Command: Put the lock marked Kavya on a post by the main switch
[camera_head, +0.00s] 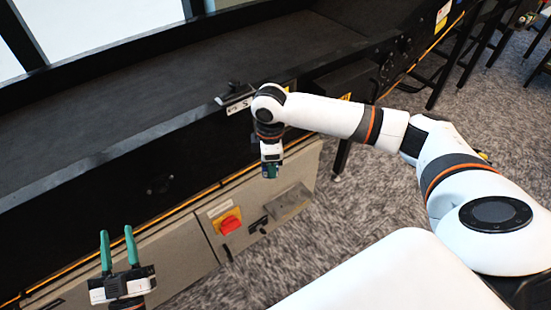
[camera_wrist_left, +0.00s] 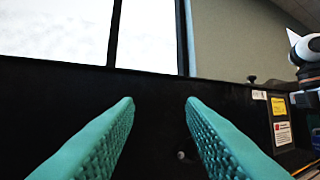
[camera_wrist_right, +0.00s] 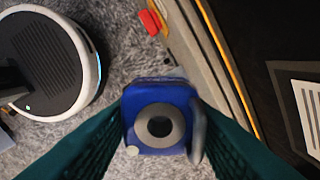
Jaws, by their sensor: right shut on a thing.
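My right gripper (camera_wrist_right: 160,140) is shut on a blue lock (camera_wrist_right: 145,97). In the right wrist view the lock has a dark round keyhole face and a grey shackle at its right side; no name can be read on it. In the head view the right gripper (camera_head: 270,172) hangs in front of the sorter, above and right of the main switch. The main switch (camera_head: 230,223) is a red knob on a yellow plate on the grey cabinet. Small dark fittings (camera_head: 258,224) sit right of it; I cannot tell whether they are posts. My left gripper (camera_head: 119,250) is open and empty, fingers pointing up.
The grey cabinet (camera_head: 205,245) runs under the black conveyor (camera_head: 160,95). A grey box (camera_head: 289,203) juts from its face right of the switch. A white label (camera_head: 220,208) is above the switch. Carpet floor (camera_head: 345,220) is clear in front.

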